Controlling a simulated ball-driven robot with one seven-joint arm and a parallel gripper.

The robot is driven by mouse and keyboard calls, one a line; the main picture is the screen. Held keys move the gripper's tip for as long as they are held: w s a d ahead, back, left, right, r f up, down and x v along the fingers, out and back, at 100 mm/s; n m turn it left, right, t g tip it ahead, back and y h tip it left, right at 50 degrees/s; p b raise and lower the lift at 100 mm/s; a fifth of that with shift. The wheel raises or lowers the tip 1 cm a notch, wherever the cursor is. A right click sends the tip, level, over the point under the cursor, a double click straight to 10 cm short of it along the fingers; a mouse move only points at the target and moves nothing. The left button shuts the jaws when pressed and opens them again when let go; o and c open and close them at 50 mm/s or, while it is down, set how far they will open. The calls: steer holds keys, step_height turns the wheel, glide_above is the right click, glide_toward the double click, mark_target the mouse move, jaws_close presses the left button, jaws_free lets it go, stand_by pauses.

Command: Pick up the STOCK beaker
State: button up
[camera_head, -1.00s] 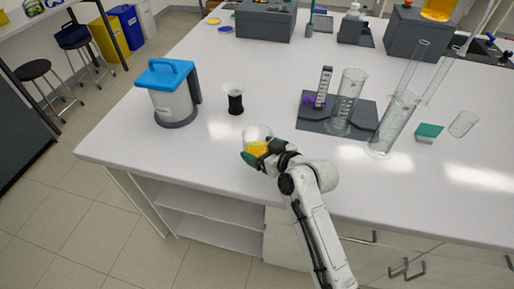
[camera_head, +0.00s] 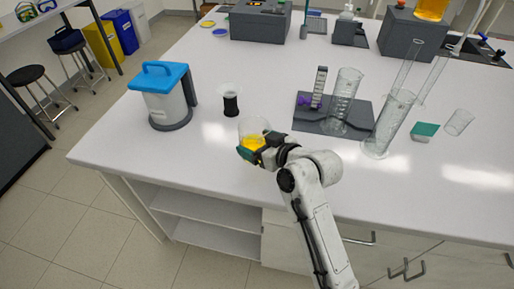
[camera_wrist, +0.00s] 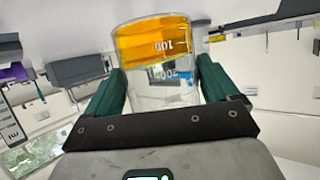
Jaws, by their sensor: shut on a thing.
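A clear glass beaker (camera_head: 253,127) with yellow-orange liquid is held at the near edge of the white bench. My gripper (camera_head: 251,144) is shut on it, with its dark green fingers on both sides. In the wrist view the beaker (camera_wrist: 155,95) sits between the two fingers (camera_wrist: 160,68), and graduation marks including 100 show upside down. I can read no STOCK label. The beaker looks slightly above the bench, though the gripper hides part of its lower side.
A blue-lidded container (camera_head: 168,97) and a small black-based vessel (camera_head: 231,103) stand left of the beaker. A dark mat (camera_head: 310,122) with glassware lies to the right, beside a tall cylinder (camera_head: 388,125). The bench is clear between them.

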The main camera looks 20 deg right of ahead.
steer(key=s+r, duration=0.4)
steer(key=r, duration=0.1)
steer(key=shift+s+a+r, duration=0.1)
steer(key=shift+s+a, duration=0.05)
steer(key=shift+a, duration=0.15)
steer(key=b, duration=0.2)
glide_toward(257, 140)
steer(key=shift+s+a+r, duration=0.2)
steer(key=shift+s+a, duration=0.1)
steer(key=shift+a, duration=0.25)
steer(key=shift+s+a+r, duration=0.15)
steer(key=shift+s+a, duration=0.1)
steer(key=shift+a, duration=0.3)
steer(key=shift+s+a+r, duration=0.2)
steer(key=shift+s+a, duration=0.1)
steer(key=shift+a, duration=0.3)
